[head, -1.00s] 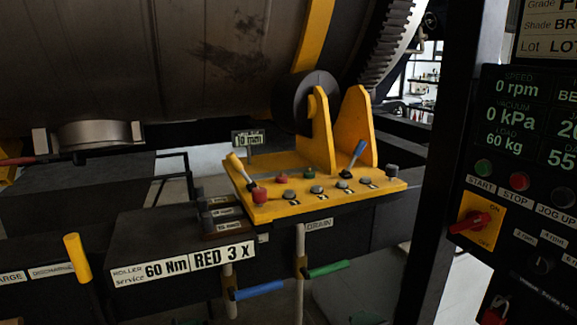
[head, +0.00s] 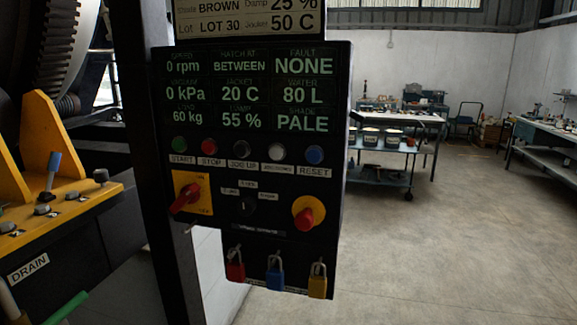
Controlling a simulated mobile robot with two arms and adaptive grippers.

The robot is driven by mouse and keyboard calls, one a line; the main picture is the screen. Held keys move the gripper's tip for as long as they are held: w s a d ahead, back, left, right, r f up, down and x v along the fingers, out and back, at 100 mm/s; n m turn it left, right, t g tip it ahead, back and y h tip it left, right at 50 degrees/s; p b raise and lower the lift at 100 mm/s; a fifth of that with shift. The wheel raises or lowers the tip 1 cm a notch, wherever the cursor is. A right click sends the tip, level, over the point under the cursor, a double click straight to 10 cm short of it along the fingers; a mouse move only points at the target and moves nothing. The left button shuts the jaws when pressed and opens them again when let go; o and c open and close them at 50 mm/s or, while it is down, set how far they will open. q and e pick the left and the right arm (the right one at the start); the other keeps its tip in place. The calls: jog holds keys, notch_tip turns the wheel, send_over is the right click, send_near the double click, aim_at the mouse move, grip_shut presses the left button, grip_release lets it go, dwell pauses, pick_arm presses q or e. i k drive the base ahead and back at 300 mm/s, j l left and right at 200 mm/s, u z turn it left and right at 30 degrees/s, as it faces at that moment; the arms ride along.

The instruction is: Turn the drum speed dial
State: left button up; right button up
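The control panel (head: 330,130) is upright in the middle of the head view, on a dark post. A small black rotary dial (head: 242,205) sits below its button row, with several small white labels around it; their text is too small to read surely. It looks like the drum speed dial. A red switch on a yellow plate (head: 191,193) is left of it, and a red knob on a round yellow base (head: 308,214) is right of it. The panel's display reads 0 rpm. Neither of my grippers shows in the view.
Several buttons (head: 241,147) run above the dial. Red, blue and yellow padlocks (head: 275,275) hang below. The yellow bracket plate (head: 75,195) and drum gear stand left. A blue cart (head: 375,165) and benches stand behind right. Open concrete floor (head: 440,240) lies right of the panel.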

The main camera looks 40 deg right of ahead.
aim_at(246, 207)
jog(key=z, duration=1)
